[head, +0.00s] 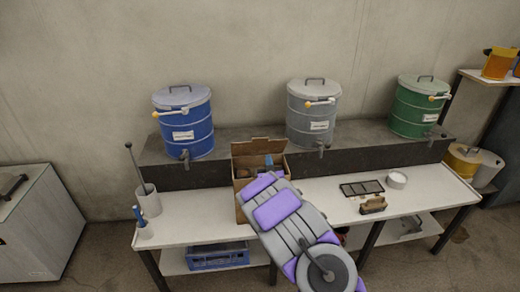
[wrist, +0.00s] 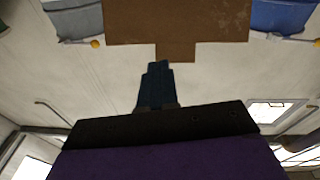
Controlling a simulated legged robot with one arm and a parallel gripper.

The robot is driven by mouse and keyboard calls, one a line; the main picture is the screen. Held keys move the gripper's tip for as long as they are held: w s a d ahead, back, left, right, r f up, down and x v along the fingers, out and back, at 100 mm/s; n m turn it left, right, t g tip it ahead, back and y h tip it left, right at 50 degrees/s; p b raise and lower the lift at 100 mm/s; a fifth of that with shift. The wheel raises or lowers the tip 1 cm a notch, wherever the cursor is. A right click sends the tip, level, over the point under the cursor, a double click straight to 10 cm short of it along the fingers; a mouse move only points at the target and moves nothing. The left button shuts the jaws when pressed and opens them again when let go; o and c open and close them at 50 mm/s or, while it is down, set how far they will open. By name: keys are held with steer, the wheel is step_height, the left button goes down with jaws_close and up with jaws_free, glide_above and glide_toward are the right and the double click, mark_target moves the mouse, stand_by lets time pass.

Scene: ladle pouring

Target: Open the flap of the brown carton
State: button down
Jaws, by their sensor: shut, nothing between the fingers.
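The brown carton (head: 243,211) stands on the white bench, left of the middle, partly hidden behind my arm. Its flap (head: 258,147) stands raised at the carton's back side, and part of the inside shows. In the wrist view a brown panel with a tab, the flap (wrist: 180,22), fills the top middle. My gripper (wrist: 157,66) is shut and empty, its dark fingertips just below the tab in that picture. Whether they touch it I cannot tell. In the head view my gripper (head: 268,160) shows small and blue at the carton's opening.
Blue (head: 184,124), grey (head: 313,113) and green (head: 415,108) drums with taps stand on the dark raised shelf behind. A white pot (head: 149,201) holding a long-handled tool is at left. A dark tray (head: 362,188), white bowl (head: 397,180) and brush (head: 373,205) lie right.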

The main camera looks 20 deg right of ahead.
steer(key=s+a+f+t, duration=0.3)
steer(key=f+t, duration=0.2)
steer(key=b, duration=0.2)
glide_toward(259, 139)
steer(key=shift+m, duration=0.4)
steer(key=x, duration=0.6)
steer(key=shift+w+d+f, duration=0.15)
steer(key=shift+w, duration=0.1)
steer(key=shift+w+r, duration=0.2)
stand_by(0.4)
